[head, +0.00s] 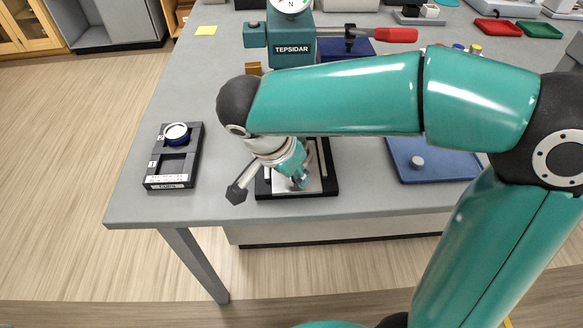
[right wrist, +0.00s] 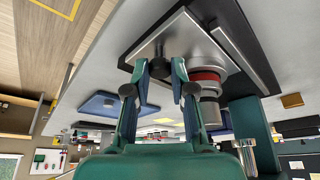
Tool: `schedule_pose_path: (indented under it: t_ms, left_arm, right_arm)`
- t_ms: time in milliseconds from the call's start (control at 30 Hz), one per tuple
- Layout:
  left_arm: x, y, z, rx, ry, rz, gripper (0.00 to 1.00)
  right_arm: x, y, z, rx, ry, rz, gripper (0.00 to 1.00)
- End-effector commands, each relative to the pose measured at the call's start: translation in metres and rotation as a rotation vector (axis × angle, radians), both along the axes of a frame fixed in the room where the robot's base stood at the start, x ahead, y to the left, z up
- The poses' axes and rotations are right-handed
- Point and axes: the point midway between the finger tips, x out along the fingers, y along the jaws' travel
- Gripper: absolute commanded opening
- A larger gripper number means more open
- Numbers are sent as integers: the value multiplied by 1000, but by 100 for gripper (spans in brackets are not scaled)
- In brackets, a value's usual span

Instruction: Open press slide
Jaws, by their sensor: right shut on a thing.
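The teal press (head: 292,35), with a dial on top and TEPSIDAR on its front, stands toward the back of the bench. Its black base with the light metal slide (head: 318,183) reaches toward the front edge, partly hidden by my right arm. In the right wrist view, the metal slide (right wrist: 187,42) shows on the black base, beside a red-ringed cylinder. My right gripper (head: 300,182) points down at the slide's front. Its fingers (right wrist: 159,68) are shut on the dark slide knob (right wrist: 158,46). My left gripper is not in view.
A black two-place holder (head: 174,162) with a white-topped round part (head: 177,132) stands left of the press. A blue tray (head: 430,172) lies to the right. A red handle (head: 394,35) sticks out from the press.

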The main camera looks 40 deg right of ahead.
Motion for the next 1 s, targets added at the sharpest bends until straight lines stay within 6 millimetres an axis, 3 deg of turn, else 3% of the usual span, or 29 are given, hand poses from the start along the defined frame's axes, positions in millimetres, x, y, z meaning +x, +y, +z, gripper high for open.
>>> schedule_pose_path:
  t_ms: [33,67,200,633,767,1000]
  left_arm:
    - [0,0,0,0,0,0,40]
    - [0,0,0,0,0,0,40]
    - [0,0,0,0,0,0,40]
    - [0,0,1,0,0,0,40]
    - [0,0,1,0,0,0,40]
    - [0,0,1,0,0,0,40]
  right_arm:
    - [2,2,1,7,-9,2,0]
    - [2,2,1,7,-9,2,25]
    - [2,2,1,5,-7,2,49]
    - [1,3,7,1,-5,2,49]
    - [1,10,22,3,-7,2,49]
    - [-3,28,66,5,-8,4,49]
